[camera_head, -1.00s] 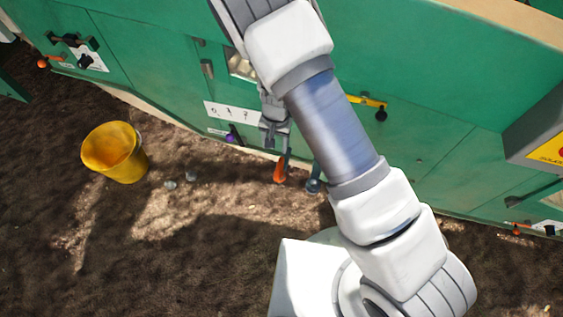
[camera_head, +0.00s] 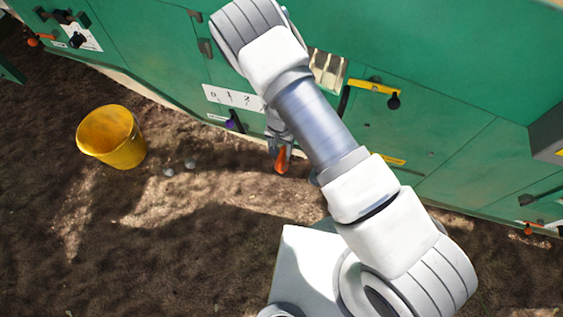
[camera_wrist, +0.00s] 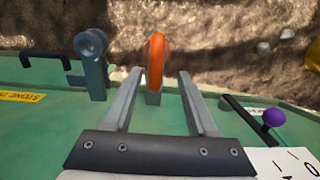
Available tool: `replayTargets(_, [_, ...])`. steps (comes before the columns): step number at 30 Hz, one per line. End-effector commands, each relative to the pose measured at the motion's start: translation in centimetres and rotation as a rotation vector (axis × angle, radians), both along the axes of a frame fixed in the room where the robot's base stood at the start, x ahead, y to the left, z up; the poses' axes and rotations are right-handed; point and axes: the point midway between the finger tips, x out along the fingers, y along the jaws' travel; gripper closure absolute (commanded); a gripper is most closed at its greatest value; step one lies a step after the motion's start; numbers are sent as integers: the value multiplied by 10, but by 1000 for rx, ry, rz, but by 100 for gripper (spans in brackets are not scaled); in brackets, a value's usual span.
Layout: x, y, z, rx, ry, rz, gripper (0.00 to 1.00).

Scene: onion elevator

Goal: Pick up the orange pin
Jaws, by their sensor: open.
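The orange pin (camera_head: 281,161) sticks out from the lower part of the green machine wall, above the soil. In the wrist view the orange pin (camera_wrist: 155,62) is a rounded orange handle on a grey base. My gripper (camera_head: 278,142) is close to the pin and partly covers it in the head view. In the wrist view my gripper (camera_wrist: 160,73) is open, and the pin appears between its two fingertips, a little nearer the left finger. I cannot tell how deep the pin sits between the fingers. Nothing is held.
A grey-blue round-ended lever (camera_wrist: 92,48) stands just left of the pin in the wrist view. A purple knob (camera_wrist: 273,117) on a dark handle is on the right. A yellow bucket (camera_head: 112,137) and small grey lumps (camera_head: 180,168) sit on the soil.

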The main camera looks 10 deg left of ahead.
Motion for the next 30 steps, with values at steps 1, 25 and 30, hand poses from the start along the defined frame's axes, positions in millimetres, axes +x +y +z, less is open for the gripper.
replayTargets(1, [0, 0, -6, 0, 0, 0, 42])
replayTargets(25, [-4, -6, -61, 0, 0, -1, 42])
replayTargets(30, [-4, -6, -60, 0, 0, 0, 73])
